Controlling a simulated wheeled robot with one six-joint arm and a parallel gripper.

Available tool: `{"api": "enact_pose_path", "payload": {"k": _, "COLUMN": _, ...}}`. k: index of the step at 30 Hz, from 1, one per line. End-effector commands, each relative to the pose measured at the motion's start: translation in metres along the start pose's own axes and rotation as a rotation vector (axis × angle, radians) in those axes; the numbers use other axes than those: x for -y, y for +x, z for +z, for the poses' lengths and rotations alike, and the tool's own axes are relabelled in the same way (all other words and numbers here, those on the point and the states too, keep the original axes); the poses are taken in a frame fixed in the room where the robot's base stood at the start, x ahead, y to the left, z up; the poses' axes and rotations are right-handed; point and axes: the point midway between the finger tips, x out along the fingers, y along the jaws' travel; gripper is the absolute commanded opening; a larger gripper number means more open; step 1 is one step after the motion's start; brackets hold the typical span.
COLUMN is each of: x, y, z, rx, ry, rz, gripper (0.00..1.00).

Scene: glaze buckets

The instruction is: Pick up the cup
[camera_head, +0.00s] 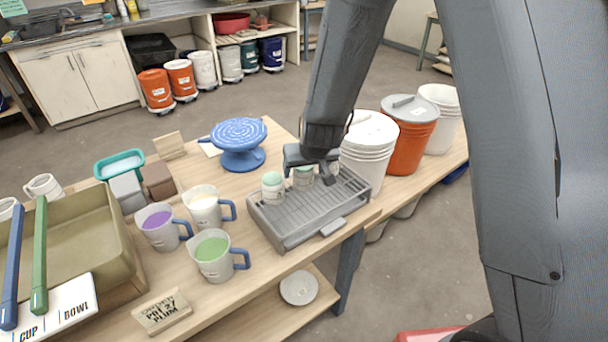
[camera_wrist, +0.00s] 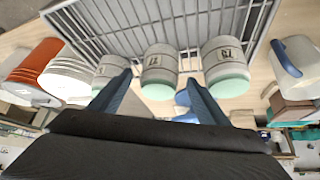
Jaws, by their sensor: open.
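Small grey cups with mint-green ends stand on the grey slatted rack (camera_head: 290,225). One cup (camera_head: 272,188) is at the rack's left, and another (camera_head: 303,178) is beside my gripper (camera_head: 310,169), partly hidden by it. The wrist view shows three cups in a row: a left cup (camera_wrist: 112,67), a middle cup (camera_wrist: 160,72) and a right cup (camera_wrist: 225,68). My gripper (camera_wrist: 158,80) is open. Its blue fingers reach toward either side of the middle cup; the left finger overlaps the left cup in the picture. I cannot tell whether they touch.
Pitchers of purple (camera_head: 158,228), cream (camera_head: 203,208) and green (camera_head: 213,257) glaze stand left of the rack. A blue turntable (camera_head: 240,145) is behind. White buckets (camera_head: 368,150) and an orange bucket (camera_head: 407,140) crowd the right. An olive basin (camera_head: 85,250) fills the left.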

Motion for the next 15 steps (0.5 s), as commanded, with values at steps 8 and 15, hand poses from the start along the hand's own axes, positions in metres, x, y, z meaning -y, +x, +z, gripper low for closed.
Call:
{"api": "enact_pose_path", "payload": {"k": 8, "x": -0.001, "y": 0.028, "z": 0.002, "rx": 0.002, "ry": 0.001, "rz": 0.001, "gripper": 0.70}}
{"api": "enact_pose_path", "payload": {"k": 15, "x": -0.001, "y": 0.034, "z": 0.002, "rx": 0.001, "ry": 0.001, "rz": 0.000, "gripper": 0.70}}
